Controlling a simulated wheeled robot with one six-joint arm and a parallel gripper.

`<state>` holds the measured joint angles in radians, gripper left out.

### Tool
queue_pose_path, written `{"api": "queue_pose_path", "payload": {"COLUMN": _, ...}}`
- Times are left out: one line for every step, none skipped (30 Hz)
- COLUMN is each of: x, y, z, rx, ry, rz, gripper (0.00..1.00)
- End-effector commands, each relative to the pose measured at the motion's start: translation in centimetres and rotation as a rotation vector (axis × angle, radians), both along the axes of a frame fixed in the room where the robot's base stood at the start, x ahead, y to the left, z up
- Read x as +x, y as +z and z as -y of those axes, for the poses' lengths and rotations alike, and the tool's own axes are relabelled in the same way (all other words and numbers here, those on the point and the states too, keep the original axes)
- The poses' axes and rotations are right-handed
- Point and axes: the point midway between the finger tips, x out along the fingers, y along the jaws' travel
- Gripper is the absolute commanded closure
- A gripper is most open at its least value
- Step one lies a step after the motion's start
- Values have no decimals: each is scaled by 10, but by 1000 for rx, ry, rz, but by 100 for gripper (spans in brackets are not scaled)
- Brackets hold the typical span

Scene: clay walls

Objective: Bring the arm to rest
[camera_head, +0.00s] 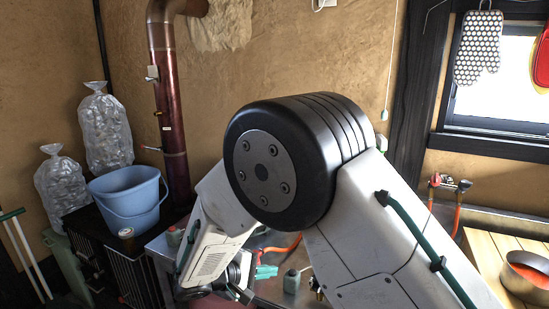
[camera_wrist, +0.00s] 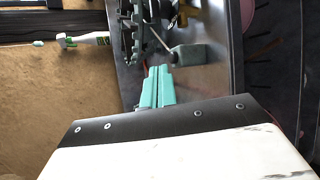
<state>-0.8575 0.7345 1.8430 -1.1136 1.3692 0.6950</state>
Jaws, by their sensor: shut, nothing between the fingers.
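My arm fills the middle of the head view, its black elbow joint raised and its forearm folded down to the left. My gripper (camera_wrist: 157,72) shows in the wrist view as two teal fingers lying together, shut with nothing between them. In the head view the teal fingers (camera_head: 266,271) show low, partly hidden among the arm parts, over the metal worktop.
A blue bucket (camera_head: 128,200) stands on a black cabinet at the left, with clear bags (camera_head: 105,130) behind it. A reddish pipe (camera_head: 170,110) rises behind.

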Motion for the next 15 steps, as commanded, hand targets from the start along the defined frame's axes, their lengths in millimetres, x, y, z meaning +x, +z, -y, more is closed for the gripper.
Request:
{"api": "queue_pose_path", "payload": {"x": -8, "y": 20, "z": 26, "rx": 28, "ry": -63, "rz": -52, "gripper": 100}}
{"api": "queue_pose_path", "payload": {"x": -15, "y": 28, "z": 39, "rx": 45, "ry": -96, "rz": -89, "gripper": 100}}
{"api": "queue_pose_path", "payload": {"x": -24, "y": 40, "z": 57, "rx": 72, "ry": -139, "rz": -135, "gripper": 100}}
{"api": "queue_pose_path", "payload": {"x": -31, "y": 48, "z": 69, "rx": 93, "ry": -171, "rz": -169, "gripper": 100}}
{"api": "queue_pose_path", "payload": {"x": -39, "y": 55, "z": 81, "rx": 117, "ry": -200, "rz": -201, "gripper": 100}}
{"api": "queue_pose_path", "payload": {"x": -50, "y": 66, "z": 97, "rx": 151, "ry": -238, "rz": -240, "gripper": 100}}
{"api": "queue_pose_path", "payload": {"x": -58, "y": 73, "z": 108, "rx": 180, "ry": -265, "rz": -267, "gripper": 100}}
{"api": "queue_pose_path", "payload": {"x": -66, "y": 80, "z": 118, "rx": 208, "ry": -290, "rz": -292, "gripper": 100}}
{"api": "queue_pose_path", "payload": {"x": -78, "y": 89, "z": 131, "rx": 249, "ry": -322, "rz": -325, "gripper": 100}}
{"api": "queue_pose_path", "payload": {"x": -87, "y": 95, "z": 141, "rx": 282, "ry": -345, "rz": -346, "gripper": 100}}
{"api": "queue_pose_path", "payload": {"x": -96, "y": 102, "z": 150, "rx": 315, "ry": -367, "rz": -365, "gripper": 100}}
{"api": "queue_pose_path", "payload": {"x": -108, "y": 110, "z": 161, "rx": 360, "ry": -393, "rz": -389, "gripper": 100}}
{"api": "queue_pose_path", "payload": {"x": -117, "y": 115, "z": 169, "rx": 395, "ry": -413, "rz": -404, "gripper": 100}}
{"api": "queue_pose_path", "payload": {"x": -127, "y": 121, "z": 176, "rx": 432, "ry": -430, "rz": -418, "gripper": 100}}
{"api": "queue_pose_path", "payload": {"x": -139, "y": 127, "z": 185, "rx": 481, "ry": -454, "rz": -433, "gripper": 100}}
